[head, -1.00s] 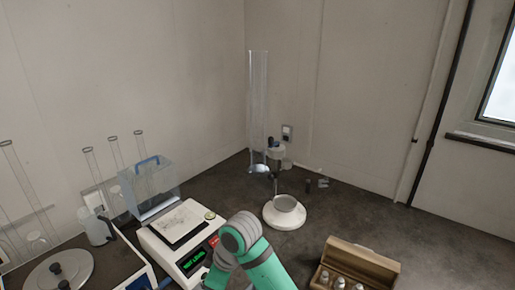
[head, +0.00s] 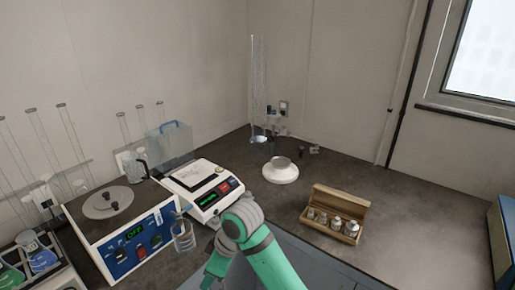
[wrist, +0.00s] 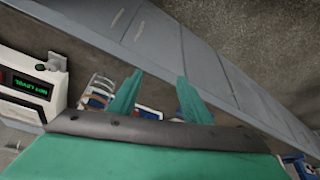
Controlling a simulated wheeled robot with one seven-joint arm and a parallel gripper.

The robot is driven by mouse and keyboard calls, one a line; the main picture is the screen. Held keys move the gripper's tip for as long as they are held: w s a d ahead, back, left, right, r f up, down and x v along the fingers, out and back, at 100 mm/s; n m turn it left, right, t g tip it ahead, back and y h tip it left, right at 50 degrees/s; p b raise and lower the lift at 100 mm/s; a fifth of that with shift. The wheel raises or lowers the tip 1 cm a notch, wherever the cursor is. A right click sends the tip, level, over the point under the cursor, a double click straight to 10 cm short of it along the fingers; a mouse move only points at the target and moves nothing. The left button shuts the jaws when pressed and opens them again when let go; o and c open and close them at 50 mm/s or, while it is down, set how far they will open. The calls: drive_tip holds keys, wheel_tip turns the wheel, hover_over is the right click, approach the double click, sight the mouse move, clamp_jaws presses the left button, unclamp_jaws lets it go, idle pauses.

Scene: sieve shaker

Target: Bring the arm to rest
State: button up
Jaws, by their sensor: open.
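My green arm reaches up from the bottom of the head view, in front of the dark worktop (head: 300,240). In the wrist view my gripper (wrist: 158,95) shows two green fingers spread apart with nothing between them. It is over the floor side of the bench, with the grey cabinet front (wrist: 150,30) beyond the fingers. In the head view my fingers are not clearly made out.
A balance (head: 208,205) and a blue-fronted shaker (head: 125,255) stand left of my arm, with a glass beaker (head: 183,238) close by. The right-hand worktop is clear.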

drive_tip(key=a+f+m+t+y, duration=0.4)
drive_tip(key=a+m+t+y, duration=0.3)
drive_tip(key=a, duration=0.6)
drive_tip(key=s+d+f+m+t+h, duration=0.6)
drive_tip(key=s+d+f+m+h, duration=0.2)
drive_tip(key=s+d+f+m, duration=0.5)
drive_tip(key=s+d+r+n+h, duration=0.1)
drive_tip(key=s+d+r, duration=0.1)
drive_tip(key=s+d, duration=0.2)
drive_tip(key=s+d+r+n+t+h, duration=0.1)
drive_tip(key=s+d, duration=0.3)
drive_tip(key=s, duration=0.6)
drive_tip(key=s+d+r+n+h, duration=0.1)
drive_tip(key=s+d+r+n, duration=0.1)
drive_tip(key=s+d, duration=0.3)
drive_tip(key=shift+s+r+n, duration=0.3)
drive_tip(key=shift+s+r, duration=0.45)
drive_tip(key=shift+s, duration=0.55)
drive_tip(key=shift+a, duration=0.1)
drive_tip(key=shift+c, duration=0.2)
